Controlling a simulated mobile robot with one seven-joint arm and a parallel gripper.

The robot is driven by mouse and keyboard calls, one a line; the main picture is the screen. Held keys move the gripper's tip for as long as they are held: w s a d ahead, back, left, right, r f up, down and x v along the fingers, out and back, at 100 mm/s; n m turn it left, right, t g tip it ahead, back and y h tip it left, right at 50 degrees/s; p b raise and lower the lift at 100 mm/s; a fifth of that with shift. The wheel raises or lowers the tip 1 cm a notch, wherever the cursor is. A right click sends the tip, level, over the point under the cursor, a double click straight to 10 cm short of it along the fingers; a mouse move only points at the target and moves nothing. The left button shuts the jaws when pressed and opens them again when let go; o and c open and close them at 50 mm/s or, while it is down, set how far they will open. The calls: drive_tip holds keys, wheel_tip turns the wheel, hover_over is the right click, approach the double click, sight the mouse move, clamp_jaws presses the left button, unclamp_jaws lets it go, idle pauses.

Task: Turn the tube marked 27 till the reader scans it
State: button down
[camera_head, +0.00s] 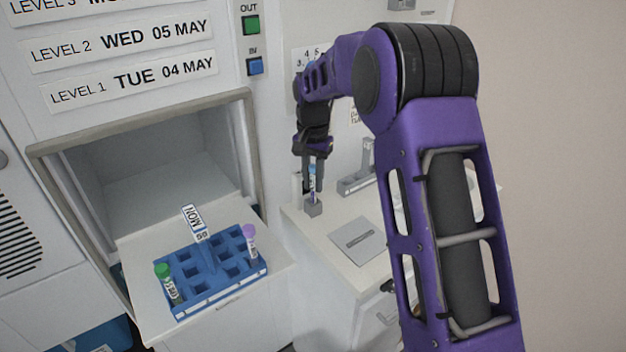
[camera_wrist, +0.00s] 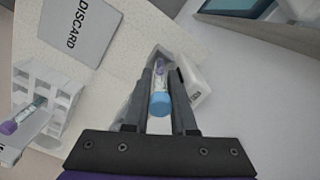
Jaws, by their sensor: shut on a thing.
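My gripper (camera_head: 312,158) points down at the counter beside the wall. In the wrist view my gripper's two fingers (camera_wrist: 161,88) are closed on a tube with a light blue cap (camera_wrist: 159,104). In the head view this tube (camera_head: 312,178) stands upright, its lower end at a small grey holder (camera_head: 313,208). The number on its label is too small to read. A small white block with dark marking (camera_wrist: 196,84) stands right next to the tube in the wrist view; I cannot tell whether it is the reader.
A blue rack (camera_head: 219,287) with a MON flag, a green-capped tube (camera_head: 166,283) and a purple-capped tube (camera_head: 250,240) sits on the open hatch shelf. A grey DISCARD plate (camera_wrist: 80,28) lies on the counter. A white rack (camera_wrist: 62,92) is at left in the wrist view.

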drive_tip(key=shift+f, duration=0.25)
drive_tip(key=shift+r, duration=0.15)
drive_tip(key=shift+r, duration=1.1)
drive_tip(key=c, duration=0.7)
unclamp_jaws()
drive_tip(key=shift+o, duration=0.2)
drive_tip(key=shift+a+r, duration=0.1)
drive_tip(key=shift+a, duration=0.05)
drive_tip(key=shift+r, duration=0.1)
wheel_tip(320, 180, up, 17)
drive_tip(key=shift+d, duration=0.25)
